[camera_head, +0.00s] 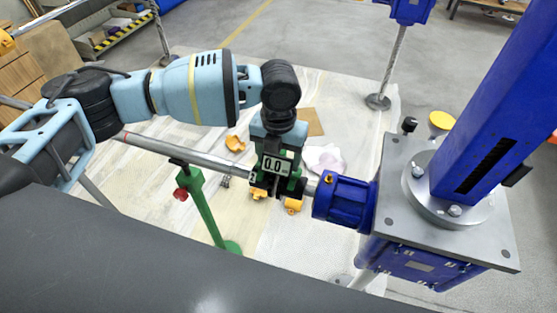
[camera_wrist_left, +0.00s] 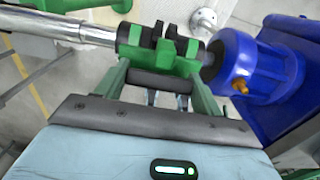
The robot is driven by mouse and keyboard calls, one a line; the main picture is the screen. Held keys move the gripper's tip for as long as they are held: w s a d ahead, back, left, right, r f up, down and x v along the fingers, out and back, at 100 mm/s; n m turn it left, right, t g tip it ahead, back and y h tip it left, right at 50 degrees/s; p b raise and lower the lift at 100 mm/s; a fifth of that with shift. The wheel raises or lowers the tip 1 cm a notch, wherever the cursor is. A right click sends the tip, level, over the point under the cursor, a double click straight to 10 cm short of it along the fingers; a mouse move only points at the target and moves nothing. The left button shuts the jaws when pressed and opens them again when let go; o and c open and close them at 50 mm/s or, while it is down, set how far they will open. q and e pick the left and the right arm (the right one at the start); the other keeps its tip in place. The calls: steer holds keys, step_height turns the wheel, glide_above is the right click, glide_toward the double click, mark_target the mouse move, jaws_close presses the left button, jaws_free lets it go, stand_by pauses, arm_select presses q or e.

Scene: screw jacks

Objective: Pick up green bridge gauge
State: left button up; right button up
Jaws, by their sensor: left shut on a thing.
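The green bridge gauge (camera_head: 274,165) shows a black and white display reading 0.0 in the head view. It sits at the shaft joint, beside the blue flange. In the left wrist view its green and black body (camera_wrist_left: 160,62) lies across the shaft line, close against the shaft; I cannot tell if it is clear of it. My left gripper (camera_head: 277,150) comes down from above and is shut on the gauge. The gripper hides part of the gauge's upper side. My right gripper is not in view.
A steel shaft (camera_head: 200,157) runs left from the joint, held by a green stand (camera_head: 205,205). A blue screw jack (camera_head: 425,265) with a tall blue column (camera_head: 505,110) stands at the right. Orange pieces (camera_head: 235,144) lie on the floor below. A dark surface fills the front left.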

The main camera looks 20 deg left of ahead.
arm_select(q)
steer(key=shift+r, duration=0.2)
steer(key=shift+w+r, duration=0.1)
steer(key=shift+r, duration=0.5)
steer(key=shift+s+r, duration=0.2)
steer(key=shift+r, duration=0.85)
steer(key=s, duration=0.5)
steer(key=s+r, duration=0.1)
steer(key=s, duration=0.4)
steer(key=s+a, duration=0.1)
steer(key=s, duration=0.4)
steer(key=shift+s+r+p, duration=0.2)
steer(key=shift+s+p, duration=0.15)
